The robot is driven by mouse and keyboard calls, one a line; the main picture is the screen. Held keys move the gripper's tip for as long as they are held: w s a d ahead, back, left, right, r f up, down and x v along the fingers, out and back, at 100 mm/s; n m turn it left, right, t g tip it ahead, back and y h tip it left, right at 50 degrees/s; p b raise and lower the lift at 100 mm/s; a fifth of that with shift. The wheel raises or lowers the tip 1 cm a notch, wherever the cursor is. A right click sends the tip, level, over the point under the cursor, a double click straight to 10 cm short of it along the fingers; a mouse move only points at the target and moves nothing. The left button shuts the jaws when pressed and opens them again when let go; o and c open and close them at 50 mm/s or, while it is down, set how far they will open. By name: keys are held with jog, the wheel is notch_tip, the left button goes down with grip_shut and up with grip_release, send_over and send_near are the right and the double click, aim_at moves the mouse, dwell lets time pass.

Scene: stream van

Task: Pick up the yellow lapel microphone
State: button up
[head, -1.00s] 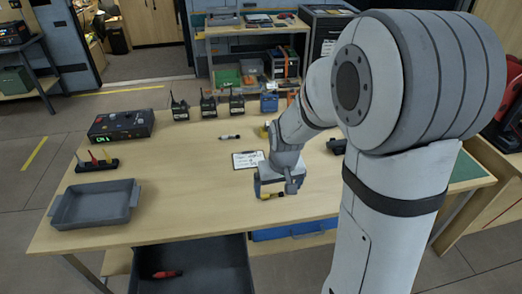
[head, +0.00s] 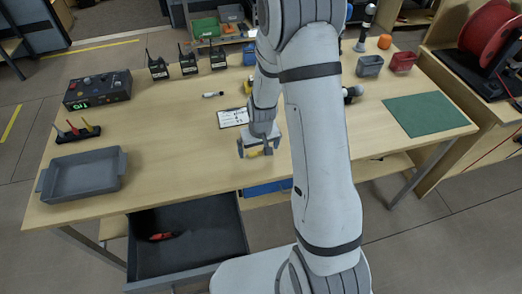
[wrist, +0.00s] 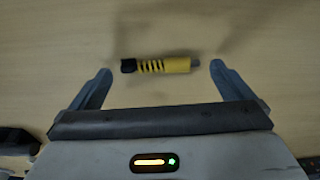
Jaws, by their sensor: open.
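The yellow lapel microphone (wrist: 165,65) lies on the bare wooden table top in the wrist view. It is a short yellow cylinder with dark stripes, a black end on the left and a grey end on the right. My gripper (wrist: 160,68) is open, with one finger beyond each end of the microphone and a gap on both sides. The fingers do not touch it. In the head view my gripper (head: 256,147) is low over the table near its front edge. A yellow patch shows under it there, partly hidden by the gripper.
A clipboard (head: 233,118) lies just behind my gripper. A small white-and-black item (head: 212,94) lies farther back. A grey tray (head: 82,177), a peg rack (head: 76,132) and a control box (head: 98,91) stand left. An open drawer (head: 188,243) juts out in front. A green mat (head: 428,115) lies right.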

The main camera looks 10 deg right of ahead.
jog(key=shift+f, duration=0.55)
jog(key=shift+c, duration=0.3)
jog(key=c, duration=0.8)
jog(key=shift+r, duration=0.1)
